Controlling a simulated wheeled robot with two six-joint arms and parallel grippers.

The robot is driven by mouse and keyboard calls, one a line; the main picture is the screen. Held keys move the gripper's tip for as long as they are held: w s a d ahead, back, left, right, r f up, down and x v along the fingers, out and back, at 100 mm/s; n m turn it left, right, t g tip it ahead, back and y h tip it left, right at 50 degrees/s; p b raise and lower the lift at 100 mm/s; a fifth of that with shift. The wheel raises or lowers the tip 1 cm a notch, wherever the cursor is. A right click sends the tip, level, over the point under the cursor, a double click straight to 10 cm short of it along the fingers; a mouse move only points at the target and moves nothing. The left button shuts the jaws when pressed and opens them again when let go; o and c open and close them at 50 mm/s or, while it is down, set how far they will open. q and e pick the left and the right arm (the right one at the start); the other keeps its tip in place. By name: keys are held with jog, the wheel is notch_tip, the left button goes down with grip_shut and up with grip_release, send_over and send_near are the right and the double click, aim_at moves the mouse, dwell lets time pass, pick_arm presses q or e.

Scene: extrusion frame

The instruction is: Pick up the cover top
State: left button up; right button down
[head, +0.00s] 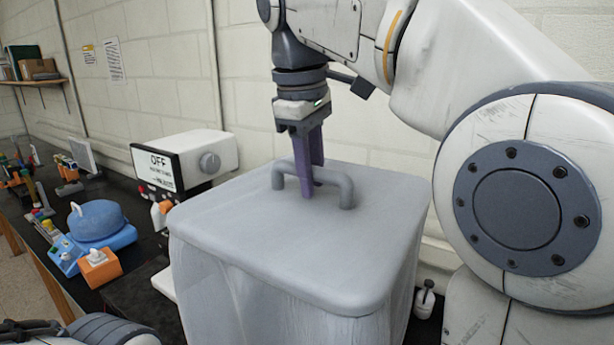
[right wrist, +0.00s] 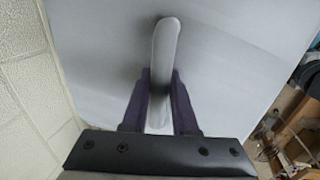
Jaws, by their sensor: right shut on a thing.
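The cover top (head: 295,240) is a large grey rounded lid with an arched handle (head: 346,190) on its upper face. It sits over a grey box-like body (head: 290,310) with sides that look slightly translucent; I cannot tell whether the lid is resting on it or just lifted. My right gripper (head: 312,185) points down with purple fingers, one on each side of the handle bar, and is shut on it. In the right wrist view the handle (right wrist: 163,75) runs between the fingers, above the lid surface (right wrist: 230,60). My left gripper is not in view.
A blue round device (head: 98,222) and an orange block (head: 99,267) sit on the dark bench to the left. A pale wall is close behind. A small white item (head: 424,297) stands at right.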

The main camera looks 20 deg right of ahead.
notch_tip(320, 180, up, 4)
jog(key=p, duration=0.3)
jog(key=shift+f, duration=0.1)
pick_arm(q)
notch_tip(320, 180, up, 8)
jog(key=p, duration=0.3)
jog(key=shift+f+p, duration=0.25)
jog(key=shift+p, duration=0.15)
pick_arm(e)
notch_tip(320, 180, up, 6)
send_over(388, 219)
jog(key=shift+r, duration=0.2)
jog(key=c, duration=1.4)
grip_release()
grip_shut()
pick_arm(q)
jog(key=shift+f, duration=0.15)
pick_arm(e)
jog(key=shift+f, duration=0.15)
notch_tip(388, 219, down, 7)
jog(key=b, duration=0.6)
jog(key=shift+f, duration=0.1)
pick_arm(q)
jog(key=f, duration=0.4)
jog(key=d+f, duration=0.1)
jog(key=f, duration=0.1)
